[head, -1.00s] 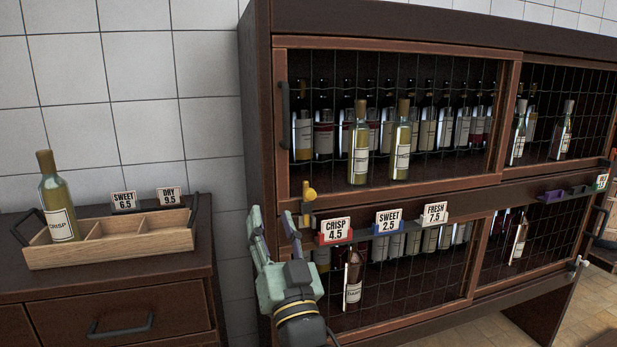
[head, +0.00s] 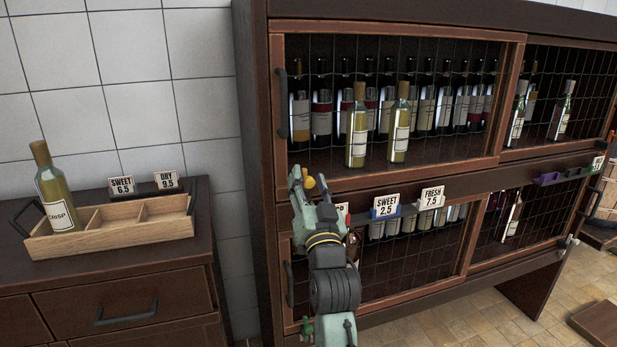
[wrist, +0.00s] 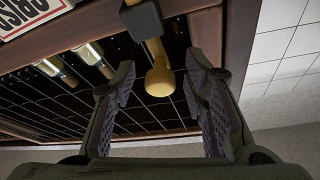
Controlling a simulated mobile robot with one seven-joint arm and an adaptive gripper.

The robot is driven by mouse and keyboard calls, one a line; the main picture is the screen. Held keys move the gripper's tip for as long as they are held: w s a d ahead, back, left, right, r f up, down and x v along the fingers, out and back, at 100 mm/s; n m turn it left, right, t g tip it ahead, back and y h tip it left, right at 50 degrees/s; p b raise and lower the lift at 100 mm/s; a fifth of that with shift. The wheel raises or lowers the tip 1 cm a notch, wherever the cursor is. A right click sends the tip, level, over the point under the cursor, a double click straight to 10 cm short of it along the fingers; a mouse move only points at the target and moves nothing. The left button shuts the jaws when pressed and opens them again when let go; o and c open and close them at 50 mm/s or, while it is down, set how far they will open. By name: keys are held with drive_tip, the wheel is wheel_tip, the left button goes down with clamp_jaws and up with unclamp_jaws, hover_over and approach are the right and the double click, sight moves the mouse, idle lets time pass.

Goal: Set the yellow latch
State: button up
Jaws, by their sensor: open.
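The yellow latch (head: 309,183) is on the left part of the cabinet's middle rail, below the upper mesh door. In the wrist view the latch (wrist: 159,80) shows as a yellow knob on a short stem below a dark block (wrist: 141,20). My gripper (head: 303,180) is at the latch in the head view and hides part of it. In the wrist view my gripper (wrist: 160,92) is open, with one finger on each side of the knob and visible gaps to both. Whether the knob lies fully between the fingertips in depth, I cannot tell.
The upper mesh door (head: 450,170) holds bottles behind it. Price cards, SWEET 2.5 (head: 386,206) and FRESH 7.5 (head: 432,197), stand along the rail right of my gripper. A wooden crate (head: 110,240) with a bottle (head: 53,190) stands on the left counter.

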drive_tip(key=shift+w, duration=0.2)
drive_tip(key=shift+c, duration=0.2)
clamp_jaws()
idle(0.6)
